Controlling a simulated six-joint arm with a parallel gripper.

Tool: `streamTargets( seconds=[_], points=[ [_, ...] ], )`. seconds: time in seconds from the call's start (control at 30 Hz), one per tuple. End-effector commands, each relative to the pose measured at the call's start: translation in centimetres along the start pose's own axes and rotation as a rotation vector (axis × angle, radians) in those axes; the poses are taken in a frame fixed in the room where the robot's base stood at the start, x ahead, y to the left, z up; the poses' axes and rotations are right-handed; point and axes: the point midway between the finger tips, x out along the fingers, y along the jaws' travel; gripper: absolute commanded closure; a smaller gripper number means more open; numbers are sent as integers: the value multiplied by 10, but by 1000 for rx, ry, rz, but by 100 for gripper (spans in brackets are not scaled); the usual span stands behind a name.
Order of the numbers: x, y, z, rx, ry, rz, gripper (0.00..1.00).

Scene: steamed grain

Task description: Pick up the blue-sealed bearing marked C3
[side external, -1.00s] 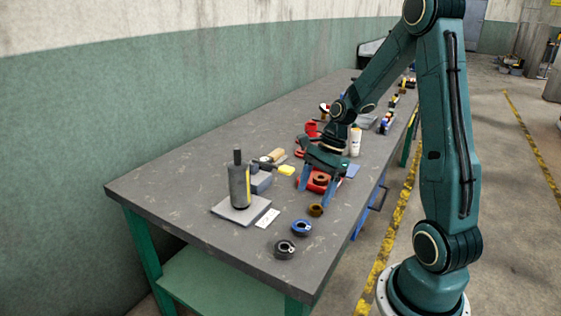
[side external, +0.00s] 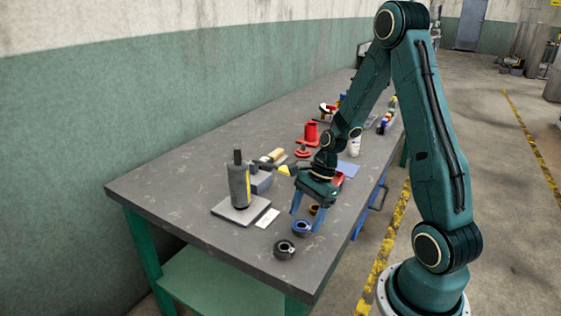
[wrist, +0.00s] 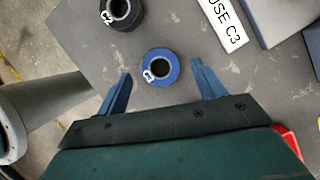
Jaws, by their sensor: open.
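The blue-sealed bearing (wrist: 173,74) lies flat on the bench, dark-bored, with a small white mark on its left side that is hard to read. It also shows in the side view (side external: 300,229). My gripper (wrist: 162,70) is open and empty, its blue fingers spread left and right of this bearing in the wrist view, apart from it. In the side view my gripper (side external: 306,220) hangs low, just behind and above the bearing. A black bearing marked C2 (wrist: 132,20) lies beyond it; it also shows in the side view (side external: 284,252).
A white card reading "USE C3" (wrist: 222,25) lies on the bench (side external: 180,180). A brass-coloured ring (side external: 314,210) sits behind the fingers. Red parts (side external: 311,132) stand farther back.

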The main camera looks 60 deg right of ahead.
Motion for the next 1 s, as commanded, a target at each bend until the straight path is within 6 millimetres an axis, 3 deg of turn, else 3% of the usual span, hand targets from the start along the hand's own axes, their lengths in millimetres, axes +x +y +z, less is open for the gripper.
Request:
streamTargets(
  seconds=[0.23, 0.77, 1.0],
  points=[
    [19, 0, 0, -1, 0, 1, 31],
    [20, 0, 0, -1, 0, 0, 31],
    [20, 0, 0, -1, 0, 0, 74]
  ],
)
